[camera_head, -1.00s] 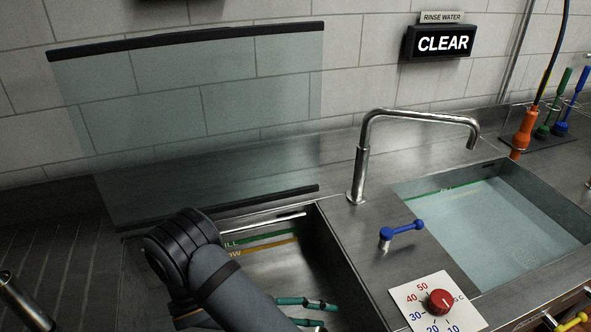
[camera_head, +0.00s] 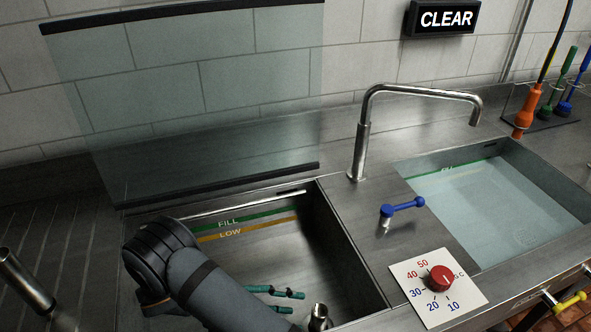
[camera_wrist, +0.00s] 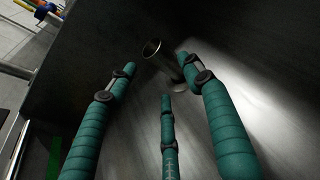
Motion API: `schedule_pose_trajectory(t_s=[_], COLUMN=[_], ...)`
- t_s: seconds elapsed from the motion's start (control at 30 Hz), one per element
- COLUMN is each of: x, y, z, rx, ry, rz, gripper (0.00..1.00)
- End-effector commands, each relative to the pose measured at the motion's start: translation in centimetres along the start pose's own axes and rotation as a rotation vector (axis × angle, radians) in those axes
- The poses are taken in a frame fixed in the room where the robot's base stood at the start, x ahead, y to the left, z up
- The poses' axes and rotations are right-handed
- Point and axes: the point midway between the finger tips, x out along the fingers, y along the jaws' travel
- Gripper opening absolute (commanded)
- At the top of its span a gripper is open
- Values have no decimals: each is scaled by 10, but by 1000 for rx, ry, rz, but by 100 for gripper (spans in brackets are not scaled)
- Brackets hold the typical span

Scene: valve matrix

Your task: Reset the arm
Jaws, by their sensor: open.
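My gripper (camera_wrist: 155,80) has teal fingers, spread apart with nothing between them in the wrist view. In the head view its teal fingertips (camera_head: 275,292) show low in the left basin (camera_head: 262,245), to the right of my dark forearm. A steel tube (camera_wrist: 160,60) stands beyond the fingertips in the wrist view and looks apart from them. In the head view a short steel tube (camera_head: 318,318) stands near the basin's front. The palm of my gripper is hidden behind my arm.
A tap (camera_head: 362,130), a blue lever (camera_head: 403,206) and a red dial (camera_head: 440,278) sit right of the left basin. The right basin (camera_head: 490,205) holds water. A clear screen (camera_head: 190,110) stands behind the left basin. A "CLEAR" sign (camera_head: 441,18) hangs on the wall.

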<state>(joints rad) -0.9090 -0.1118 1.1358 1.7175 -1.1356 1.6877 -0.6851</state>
Motion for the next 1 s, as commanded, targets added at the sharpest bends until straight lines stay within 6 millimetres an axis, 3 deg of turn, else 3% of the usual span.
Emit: schedule_pose_trajectory(t_s=[0.23,0.8,0.83,1.0], x=[-42,80,81,62], y=[0,-2,-1,0], z=[0,3,2,39], rx=[0,-4,-3,3], ry=[2,-4,0,4], rz=[-1,-7,-3,1], gripper=[51,51,51,51])
